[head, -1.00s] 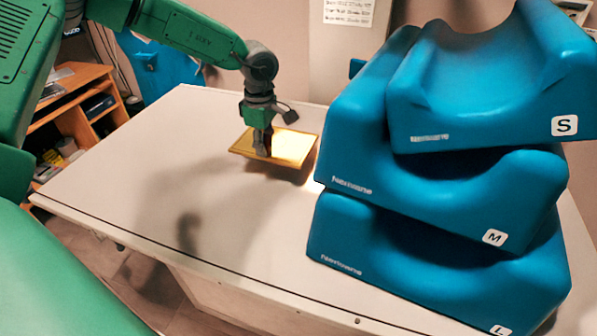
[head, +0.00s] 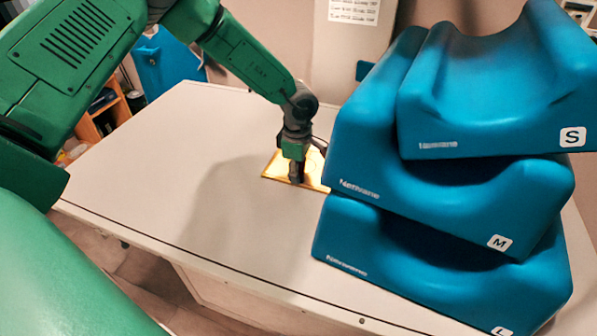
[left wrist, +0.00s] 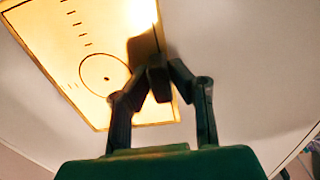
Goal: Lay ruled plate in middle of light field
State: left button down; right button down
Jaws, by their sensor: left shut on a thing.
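The ruled plate (head: 277,168) is a thin yellowish square, brightly lit, partly hidden behind the blue cushions in the head view. In the left wrist view the plate (left wrist: 60,48) shows a dark border line, a row of tick marks and a circle. My left gripper (head: 296,181) points down and is shut on the plate's near edge; its fingertips meet there in the left wrist view (left wrist: 158,84). The plate is low over the table; I cannot tell whether it touches. The light field's outline is not clear; bright light falls on the plate. My right gripper is not in view.
A stack of blue cushions (head: 450,185) marked S, M and L stands close on the right of the plate. The pale table top (head: 150,175) is clear on the left. A wooden shelf unit (head: 108,115) stands beyond its left edge.

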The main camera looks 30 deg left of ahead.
pick_arm(q)
jog(key=shift+s+a+f, duration=0.1)
jog(key=shift+a, duration=0.2)
jog(key=c, duration=1.5)
grip_release()
jog(key=shift+d, duration=0.1)
jog(key=shift+o, duration=0.2)
jog(key=shift+d, duration=0.5)
jog(key=shift+r, duration=0.35)
jog(key=r, duration=0.4)
jog(key=a+r, duration=0.1)
jog(key=r, duration=0.1)
jog(key=shift+r, duration=0.3)
jog(key=shift+d+r, duration=0.1)
jog(key=shift+r, duration=0.05)
jog(key=shift+d+r, duration=0.1)
jog(key=shift+d, duration=0.25)
jog(key=shift+a, duration=0.15)
